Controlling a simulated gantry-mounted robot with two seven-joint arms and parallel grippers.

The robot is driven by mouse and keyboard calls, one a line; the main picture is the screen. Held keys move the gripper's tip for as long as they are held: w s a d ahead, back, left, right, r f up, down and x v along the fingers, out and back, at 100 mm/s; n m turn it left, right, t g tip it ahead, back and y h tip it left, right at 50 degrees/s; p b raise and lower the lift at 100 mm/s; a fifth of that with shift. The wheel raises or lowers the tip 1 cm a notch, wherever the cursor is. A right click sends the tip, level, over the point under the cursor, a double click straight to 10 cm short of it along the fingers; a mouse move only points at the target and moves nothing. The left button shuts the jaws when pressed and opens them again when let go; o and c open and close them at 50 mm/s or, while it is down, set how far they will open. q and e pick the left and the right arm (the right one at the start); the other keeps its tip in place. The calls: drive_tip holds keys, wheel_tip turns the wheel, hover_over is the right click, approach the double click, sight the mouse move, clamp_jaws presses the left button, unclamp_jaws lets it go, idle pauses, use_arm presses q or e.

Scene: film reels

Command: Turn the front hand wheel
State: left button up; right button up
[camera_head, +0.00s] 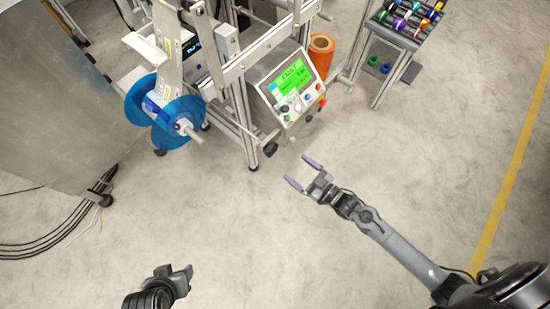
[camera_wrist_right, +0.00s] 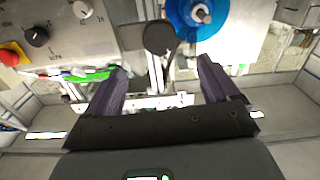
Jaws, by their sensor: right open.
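My right gripper (camera_head: 303,173) is open and empty, to the right of and below the wheel in the head view. Its two purple-grey fingers also frame the right wrist view (camera_wrist_right: 163,75). My left gripper (camera_head: 184,273) is low at the left in the head view, far from the wheel; its finger gap is unclear.
The control panel (camera_head: 290,85) with a green screen and buttons is just above the wheel. A rack of coloured spools (camera_head: 408,22) is at upper right. The floor around my right arm is clear.

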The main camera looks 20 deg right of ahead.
sight(273, 152)
drive_tip(key=b+x, duration=0.1)
drive_tip(key=x, duration=0.2)
drive_tip(key=b+x, duration=0.2)
drive_tip(key=x, duration=0.1)
drive_tip(key=b+x, duration=0.1)
drive_tip(key=x, duration=0.2)
drive_tip(key=shift+w+a+f, duration=0.1)
drive_tip(key=shift+w+f, duration=0.05)
drive_tip(key=shift+f, duration=0.25)
drive_tip(key=shift+b+x, duration=0.55)
drive_tip(key=shift+x, duration=0.3)
drive_tip(key=shift+r, duration=0.1)
drive_tip(key=shift+c, duration=0.3)
drive_tip(key=c, duration=1)
